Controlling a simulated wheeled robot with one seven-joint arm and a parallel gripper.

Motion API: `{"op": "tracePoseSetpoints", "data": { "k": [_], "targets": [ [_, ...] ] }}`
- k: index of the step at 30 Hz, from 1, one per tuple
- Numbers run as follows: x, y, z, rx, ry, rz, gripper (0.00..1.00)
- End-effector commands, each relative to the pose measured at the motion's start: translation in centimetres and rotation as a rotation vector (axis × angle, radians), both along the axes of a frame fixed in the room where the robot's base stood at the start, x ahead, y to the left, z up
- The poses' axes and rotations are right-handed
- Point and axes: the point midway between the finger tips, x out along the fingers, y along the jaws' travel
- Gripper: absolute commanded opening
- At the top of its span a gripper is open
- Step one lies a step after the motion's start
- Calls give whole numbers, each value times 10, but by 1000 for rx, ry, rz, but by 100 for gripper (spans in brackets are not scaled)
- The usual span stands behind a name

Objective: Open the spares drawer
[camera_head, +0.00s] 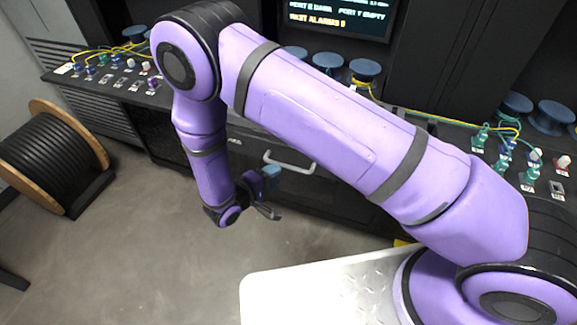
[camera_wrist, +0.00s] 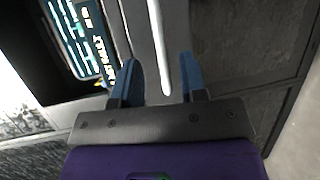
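A pale bar handle (camera_head: 292,165) sits on a dark drawer front (camera_head: 335,178) under the bench, in the middle of the head view. No label can be read, so I cannot tell whether this is the spares drawer. It looks closed. My gripper (camera_head: 271,177) is beside the handle's left end. In the wrist view, my gripper (camera_wrist: 158,62) has its two blue fingers spread wide. The pale handle (camera_wrist: 157,35) runs lengthwise into the space between them, with a gap on both sides. I cannot tell its depth relative to the fingertips.
A bench (camera_head: 130,92) with connectors, spools and yellow cables runs along the back. A monitor (camera_head: 335,17) stands above it. A large cable reel (camera_head: 55,150) is on the floor at left. The floor (camera_head: 170,250) in front of the drawer is clear.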

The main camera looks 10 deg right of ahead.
Motion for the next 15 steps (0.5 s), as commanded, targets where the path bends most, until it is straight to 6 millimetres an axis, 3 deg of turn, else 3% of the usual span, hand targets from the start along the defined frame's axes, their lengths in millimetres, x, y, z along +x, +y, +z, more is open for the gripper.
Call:
{"op": "tracePoseSetpoints", "data": {
  "k": [6, 15],
  "targets": [
    [23, -31, -7, 0, 1, -4, 39],
    [38, -51, -12, 0, 1, -1, 39]
  ]
}}
